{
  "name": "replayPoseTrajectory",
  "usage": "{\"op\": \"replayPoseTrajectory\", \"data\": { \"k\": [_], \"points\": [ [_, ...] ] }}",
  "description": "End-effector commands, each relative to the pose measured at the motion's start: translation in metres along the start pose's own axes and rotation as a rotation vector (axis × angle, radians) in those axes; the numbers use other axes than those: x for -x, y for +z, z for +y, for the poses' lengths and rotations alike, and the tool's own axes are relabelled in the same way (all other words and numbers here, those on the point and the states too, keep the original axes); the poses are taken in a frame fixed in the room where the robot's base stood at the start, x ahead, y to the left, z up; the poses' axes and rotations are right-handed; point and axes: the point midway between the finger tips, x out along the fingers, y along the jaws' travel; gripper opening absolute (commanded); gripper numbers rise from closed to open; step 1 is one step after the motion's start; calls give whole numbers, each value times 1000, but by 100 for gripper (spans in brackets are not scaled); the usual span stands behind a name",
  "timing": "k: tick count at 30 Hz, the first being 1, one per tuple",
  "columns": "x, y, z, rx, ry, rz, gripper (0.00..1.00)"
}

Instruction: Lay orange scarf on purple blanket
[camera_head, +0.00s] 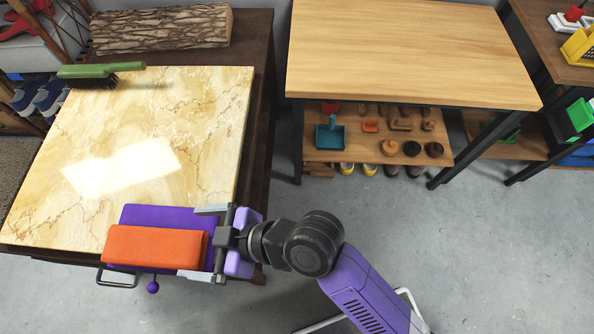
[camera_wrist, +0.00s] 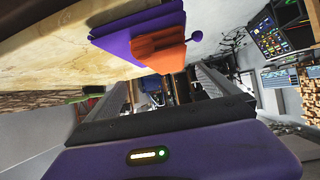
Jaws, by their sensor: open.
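The orange scarf (camera_head: 155,247) is a folded block lying on top of the purple blanket (camera_head: 150,214), toward its front edge. The blanket lies at the front right of the marble-topped table and shows behind and beside the scarf. My gripper (camera_head: 203,243) is open at the right end of the pair, with one finger behind and one in front. In the wrist view the scarf (camera_wrist: 160,48) and the blanket (camera_wrist: 118,38) lie ahead of the spread fingers (camera_wrist: 165,90). I cannot tell whether a finger touches the scarf.
The marble tabletop (camera_head: 160,150) is mostly clear. A green brush (camera_head: 100,70) and a log (camera_head: 160,28) lie at its back. A handle (camera_head: 116,279) and a purple knob (camera_head: 153,287) stick out at the front. A bare wooden table (camera_head: 405,50) stands to the right, with grey floor between.

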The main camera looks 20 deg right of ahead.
Motion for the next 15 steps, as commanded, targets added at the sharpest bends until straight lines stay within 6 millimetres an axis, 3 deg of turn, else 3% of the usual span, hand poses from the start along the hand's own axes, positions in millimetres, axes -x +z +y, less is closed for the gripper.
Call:
{"op": "replayPoseTrajectory", "data": {
  "k": [5, 8, 15],
  "points": [
    [39, 51, 21, -149, 194, -4, 99],
    [75, 82, 32, -241, 339, 4, 99],
    [181, 132, 38, -385, 671, 51, 99]
  ]
}}
